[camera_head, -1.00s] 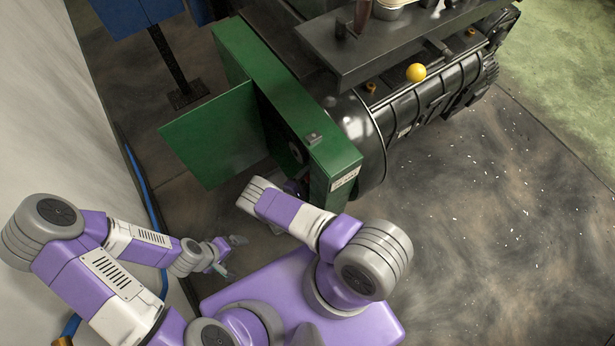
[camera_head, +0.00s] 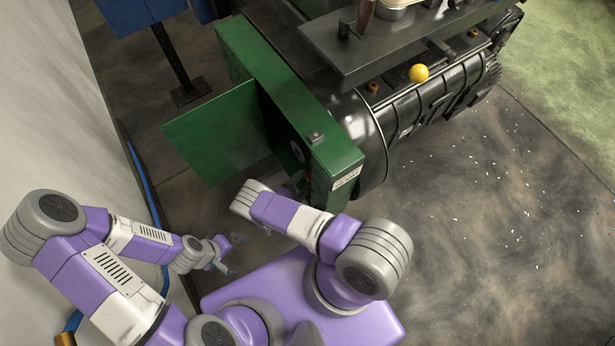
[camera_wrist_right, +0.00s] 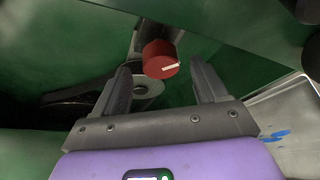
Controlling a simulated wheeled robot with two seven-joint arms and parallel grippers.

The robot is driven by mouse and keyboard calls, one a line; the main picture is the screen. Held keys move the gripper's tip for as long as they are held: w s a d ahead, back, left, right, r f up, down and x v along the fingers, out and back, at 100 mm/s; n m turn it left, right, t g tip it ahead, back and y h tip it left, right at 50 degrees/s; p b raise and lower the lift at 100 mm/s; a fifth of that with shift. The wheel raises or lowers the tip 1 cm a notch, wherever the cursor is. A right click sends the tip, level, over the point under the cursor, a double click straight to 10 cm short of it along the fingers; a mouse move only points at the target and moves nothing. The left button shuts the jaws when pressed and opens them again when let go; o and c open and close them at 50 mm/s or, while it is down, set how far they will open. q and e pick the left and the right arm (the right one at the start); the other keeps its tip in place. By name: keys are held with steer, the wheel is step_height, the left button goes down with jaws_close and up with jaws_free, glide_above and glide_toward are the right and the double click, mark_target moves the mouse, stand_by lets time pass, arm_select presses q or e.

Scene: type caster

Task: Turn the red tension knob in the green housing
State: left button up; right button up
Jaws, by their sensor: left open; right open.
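The green housing (camera_head: 335,160) stands at the centre of the head view, with its green door (camera_head: 215,135) swung open to the left. In the right wrist view the red tension knob (camera_wrist_right: 160,59) with a white pointer line sits inside the housing. My right gripper (camera_wrist_right: 163,80) is open, with the knob between and slightly beyond its two fingertips, apparently not touching. In the head view my right forearm reaches to the housing's open side, and a small red spot of the knob (camera_head: 308,175) shows there. My left gripper (camera_head: 232,255) is open and empty, low at the left.
A black machine body with a yellow ball (camera_head: 418,73) extends right of the housing. A grey-and-black wheel (camera_wrist_right: 143,87) lies behind the knob. A blue hose (camera_head: 146,190) runs along the pale wall at left.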

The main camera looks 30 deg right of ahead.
steer(key=shift+v, duration=1.55)
